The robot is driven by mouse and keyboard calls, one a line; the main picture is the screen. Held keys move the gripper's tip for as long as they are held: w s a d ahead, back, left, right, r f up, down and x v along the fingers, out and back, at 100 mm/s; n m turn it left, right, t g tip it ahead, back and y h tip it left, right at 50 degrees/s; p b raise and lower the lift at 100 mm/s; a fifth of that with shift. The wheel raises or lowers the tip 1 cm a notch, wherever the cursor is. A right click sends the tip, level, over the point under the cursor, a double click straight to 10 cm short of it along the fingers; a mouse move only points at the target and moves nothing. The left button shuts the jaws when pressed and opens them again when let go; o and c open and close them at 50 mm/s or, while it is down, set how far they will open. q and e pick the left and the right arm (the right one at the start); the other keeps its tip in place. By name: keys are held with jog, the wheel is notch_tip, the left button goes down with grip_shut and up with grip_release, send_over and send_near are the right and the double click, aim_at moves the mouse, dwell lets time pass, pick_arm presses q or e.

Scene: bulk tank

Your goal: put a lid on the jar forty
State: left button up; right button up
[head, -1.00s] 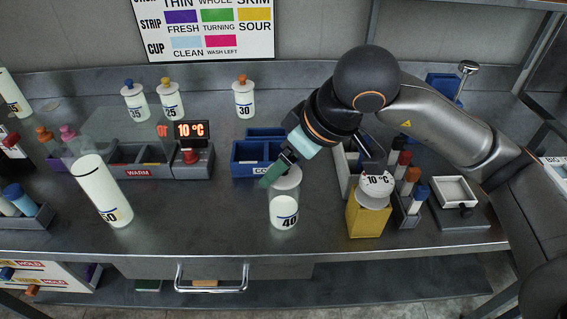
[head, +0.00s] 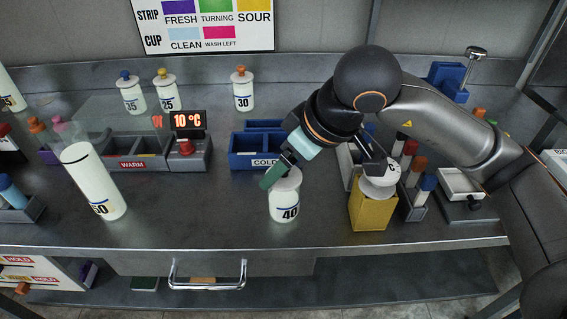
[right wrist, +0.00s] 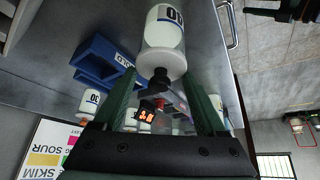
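The jar forty (head: 285,207) is white and stands upright on the bench, its "40" label facing me. A white lid (head: 288,181) appears to sit on its mouth. In the right wrist view the jar (right wrist: 165,35) shows with the lid (right wrist: 162,62) against its top and a dark knob (right wrist: 160,78) on the lid. My right gripper (head: 274,173) is at the lid, partly hiding it in the head view. In the right wrist view its green fingers (right wrist: 160,82) stand apart on either side of the knob, with visible gaps. My left gripper is not in view.
A blue rack marked COLD (head: 255,150) stands close behind the jar. A yellow block (head: 372,212) with a white vessel on it is to the right. Lidded jars, including jar 30 (head: 242,90), stand at the back. Bench between jars 60 and 40 is clear.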

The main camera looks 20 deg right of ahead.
jog(key=o, duration=0.4)
jog(key=v, duration=1.2)
jog(key=shift+s+r+p, duration=0.15)
jog(key=shift+r+p, duration=0.05)
jog(key=shift+p, duration=0.25)
